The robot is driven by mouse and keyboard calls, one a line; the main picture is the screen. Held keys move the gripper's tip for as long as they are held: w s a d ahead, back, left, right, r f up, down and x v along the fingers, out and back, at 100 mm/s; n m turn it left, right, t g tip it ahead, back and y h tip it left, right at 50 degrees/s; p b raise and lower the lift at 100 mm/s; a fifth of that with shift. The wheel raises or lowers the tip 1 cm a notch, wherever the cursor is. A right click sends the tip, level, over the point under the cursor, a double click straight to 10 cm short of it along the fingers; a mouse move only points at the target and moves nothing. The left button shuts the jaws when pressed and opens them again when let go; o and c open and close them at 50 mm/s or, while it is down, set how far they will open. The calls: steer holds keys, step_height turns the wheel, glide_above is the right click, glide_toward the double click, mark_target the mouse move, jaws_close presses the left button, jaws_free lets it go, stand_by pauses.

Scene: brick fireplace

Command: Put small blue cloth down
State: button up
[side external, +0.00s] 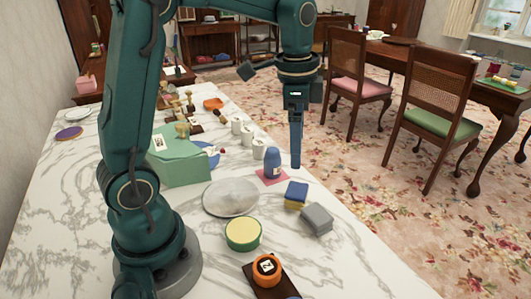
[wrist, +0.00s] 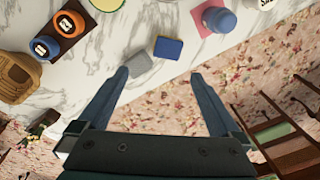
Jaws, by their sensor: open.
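A small blue square piece (side external: 297,189) sits on the marble table near its right edge, with a yellow layer under it. It also shows in the wrist view (wrist: 168,47), blue on top with a thin yellow edge. I cannot tell whether it is a folded cloth on a yellow sponge or one two-coloured block. My gripper (side external: 296,162) points down above the table's right edge, apart from the blue piece. In the wrist view my gripper (wrist: 158,74) is open, with nothing held between the fingers; the blue piece lies beyond the fingertips.
A grey block (side external: 317,218) lies beside the blue piece. A blue bottle (side external: 273,163) stands on a pink square (side external: 268,181). A round grey plate (side external: 231,197), a yellow-green round item (side external: 243,233) and an orange jar (side external: 267,269) are close. Patterned carpet (side external: 400,190) lies beyond the table edge.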

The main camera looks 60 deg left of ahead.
steer(key=s+d+n+t, duration=0.2)
steer(key=s+d+n, duration=0.1)
steer(key=s, duration=0.3)
steer(key=s+d+n+t, duration=0.2)
steer(key=s+n, duration=0.2)
steer(key=s, duration=0.2)
steer(key=shift+s+d+r+t, duration=0.3)
steer(key=shift+s+d, duration=0.1)
steer(key=shift+c, duration=0.6)
